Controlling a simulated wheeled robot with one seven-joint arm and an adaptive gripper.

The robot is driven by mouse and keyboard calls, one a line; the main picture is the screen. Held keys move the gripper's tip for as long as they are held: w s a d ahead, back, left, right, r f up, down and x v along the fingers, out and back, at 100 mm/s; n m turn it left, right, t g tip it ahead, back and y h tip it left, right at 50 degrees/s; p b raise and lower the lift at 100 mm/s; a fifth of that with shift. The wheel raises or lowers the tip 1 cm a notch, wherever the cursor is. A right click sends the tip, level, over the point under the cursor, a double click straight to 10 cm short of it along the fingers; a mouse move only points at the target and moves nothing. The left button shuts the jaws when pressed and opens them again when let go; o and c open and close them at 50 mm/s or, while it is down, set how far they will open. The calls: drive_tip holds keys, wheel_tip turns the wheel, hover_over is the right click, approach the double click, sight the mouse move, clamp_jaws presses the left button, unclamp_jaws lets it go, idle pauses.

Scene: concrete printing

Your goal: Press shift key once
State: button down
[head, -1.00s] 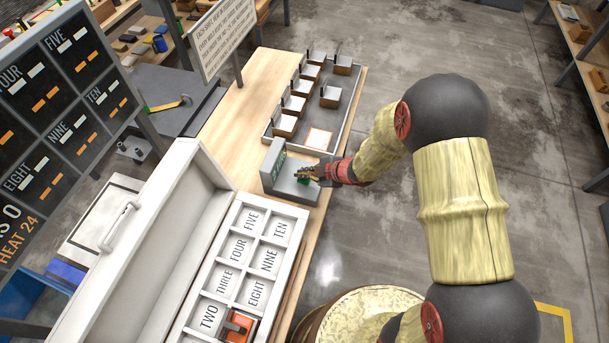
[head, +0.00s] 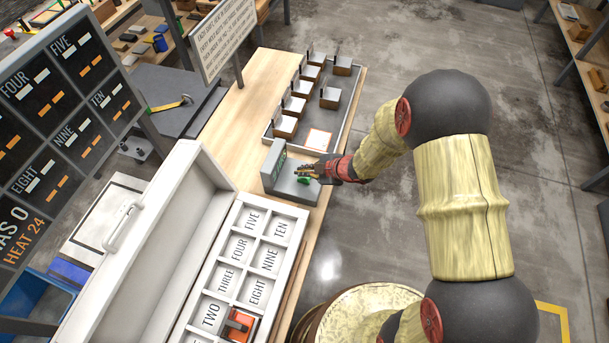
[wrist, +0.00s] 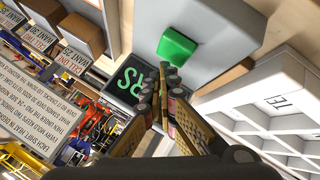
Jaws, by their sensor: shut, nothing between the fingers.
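The shift key appears to be the green key (head: 304,181) on a small grey device (head: 276,182) at the table's right edge. The device has an upright dark screen with green letters (wrist: 128,82), partly hidden by my fingers in the wrist view. My gripper (head: 306,170) is shut and empty, just beside and above the green key in the head view. In the wrist view my closed fingertips (wrist: 168,72) lie just below the green key (wrist: 176,47) in the picture. A gap appears between them, but its height is hard to tell.
Behind the device is a grey tray (head: 350,117) with several brown blocks and an orange-framed card (head: 318,140). In front stands an open white case (head: 231,221) with numbered compartments and an orange object (head: 240,325). A sign (head: 222,38) stands at the back.

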sight(304, 178)
drive_tip(key=shift+r+p, duration=2.15)
drive_tip(key=shift+r, duration=0.35)
